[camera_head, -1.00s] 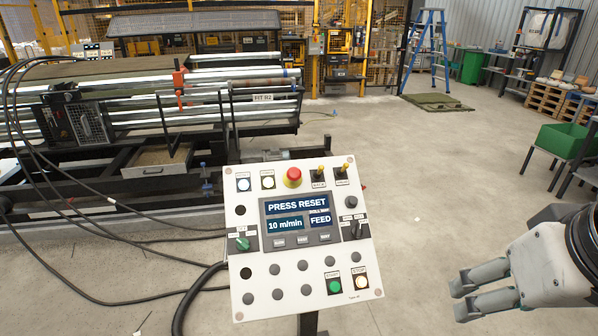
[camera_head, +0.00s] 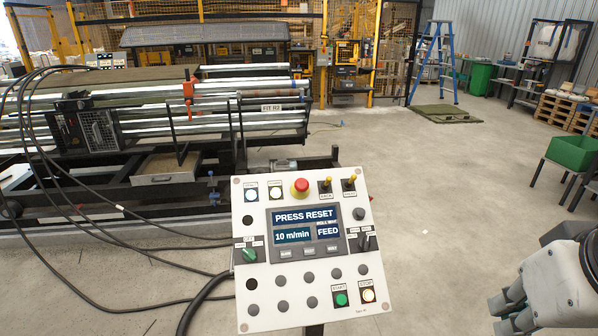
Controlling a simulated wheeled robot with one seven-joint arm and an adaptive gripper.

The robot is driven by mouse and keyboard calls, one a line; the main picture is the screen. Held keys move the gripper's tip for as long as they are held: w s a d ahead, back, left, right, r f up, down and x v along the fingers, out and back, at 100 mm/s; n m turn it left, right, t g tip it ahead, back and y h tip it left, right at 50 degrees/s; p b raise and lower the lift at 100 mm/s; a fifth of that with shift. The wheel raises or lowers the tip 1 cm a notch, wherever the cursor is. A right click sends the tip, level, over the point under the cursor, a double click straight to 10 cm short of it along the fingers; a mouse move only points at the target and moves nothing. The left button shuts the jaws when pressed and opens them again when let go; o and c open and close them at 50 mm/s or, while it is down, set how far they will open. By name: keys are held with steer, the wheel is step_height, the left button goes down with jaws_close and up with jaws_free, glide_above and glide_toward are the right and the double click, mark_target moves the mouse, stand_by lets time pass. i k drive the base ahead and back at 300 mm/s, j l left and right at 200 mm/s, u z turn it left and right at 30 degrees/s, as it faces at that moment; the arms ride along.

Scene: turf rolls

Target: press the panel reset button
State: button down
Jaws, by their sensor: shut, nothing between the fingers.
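The white control panel (camera_head: 302,250) stands upright on a post at the lower middle, tilted back. Its screen (camera_head: 306,228) reads "PRESS RESET", "10 m/min" and "FEED". Top left are a lit bluish-white button (camera_head: 251,194) and a lit warm-white button (camera_head: 276,193); their labels are too small to read, so I cannot tell which is reset. A red mushroom button (camera_head: 300,187) is right of them. My gripper (camera_head: 503,317) is shut and empty at the lower right edge, well apart from the panel.
A machine with long metal rollers (camera_head: 245,90) fills the left, behind the panel. Black cables (camera_head: 75,230) hang and loop at left. A green bin (camera_head: 571,152), blue ladder (camera_head: 433,60) and turf pile (camera_head: 445,114) are at right. The floor between is clear.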

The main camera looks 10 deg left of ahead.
mark_target(252, 194)
steer(key=j+u, duration=0.35)
steer(key=i+j+u, duration=0.15)
steer(key=u, duration=0.2)
steer(key=i+j+u, duration=0.1)
steer(key=u, duration=0.25)
steer(key=j, duration=0.1)
